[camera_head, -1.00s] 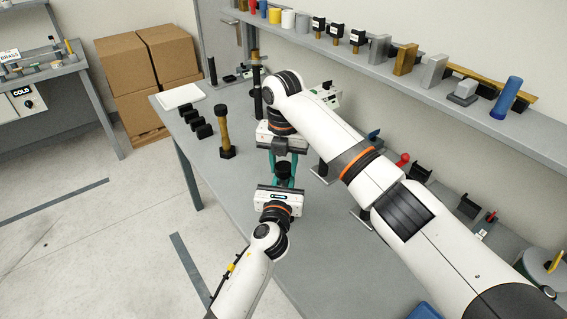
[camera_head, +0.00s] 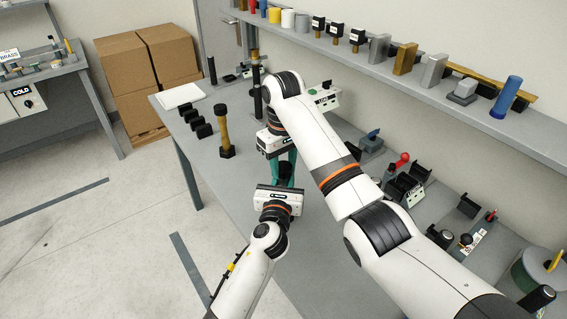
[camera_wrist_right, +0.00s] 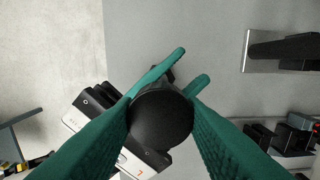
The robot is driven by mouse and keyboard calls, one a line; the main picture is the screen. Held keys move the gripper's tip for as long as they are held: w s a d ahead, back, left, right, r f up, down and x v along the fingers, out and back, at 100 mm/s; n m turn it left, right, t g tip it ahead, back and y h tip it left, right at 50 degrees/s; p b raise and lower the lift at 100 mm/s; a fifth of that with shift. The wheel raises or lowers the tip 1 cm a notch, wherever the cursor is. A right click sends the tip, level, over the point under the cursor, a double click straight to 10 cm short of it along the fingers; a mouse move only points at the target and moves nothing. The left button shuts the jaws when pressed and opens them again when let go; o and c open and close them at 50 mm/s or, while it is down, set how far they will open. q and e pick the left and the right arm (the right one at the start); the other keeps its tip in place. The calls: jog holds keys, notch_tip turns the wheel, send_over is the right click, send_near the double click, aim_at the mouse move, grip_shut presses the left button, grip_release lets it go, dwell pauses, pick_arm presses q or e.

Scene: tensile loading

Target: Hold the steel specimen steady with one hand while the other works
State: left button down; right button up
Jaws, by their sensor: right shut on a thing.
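A black round piece (camera_head: 284,170), seen end-on in the right wrist view (camera_wrist_right: 160,118), is between my grippers; it may be the steel specimen's end, but no bare steel shows. My right gripper (camera_head: 285,163) reaches it from the far side, its green fingers shut on both sides. My left gripper (camera_head: 281,183) is on the near side, its white body (camera_head: 278,198) just below the piece. In the right wrist view, green tips (camera_wrist_right: 185,68) beyond the piece look like the left fingers. Their grip is hidden.
A brass-coloured specimen with black ends (camera_head: 225,130) stands on the grey bench (camera_head: 230,205), beside several black blocks (camera_head: 201,128) and a white sheet (camera_head: 180,96). Fixtures (camera_head: 408,187) line the bench's back right. A shelf (camera_head: 455,103) runs above. The bench's front-left area is clear.

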jog(key=m, duration=0.7)
jog(key=shift+a, duration=0.1)
jog(key=m, duration=0.5)
jog(key=o, duration=1.1)
jog(key=r, duration=0.2)
jog(key=shift+w+d+r, duration=0.1)
jog(key=shift+d+r, duration=0.1)
jog(key=shift+r, duration=0.1)
jog(key=shift+a+r, duration=0.1)
jog(key=shift+r, duration=0.85)
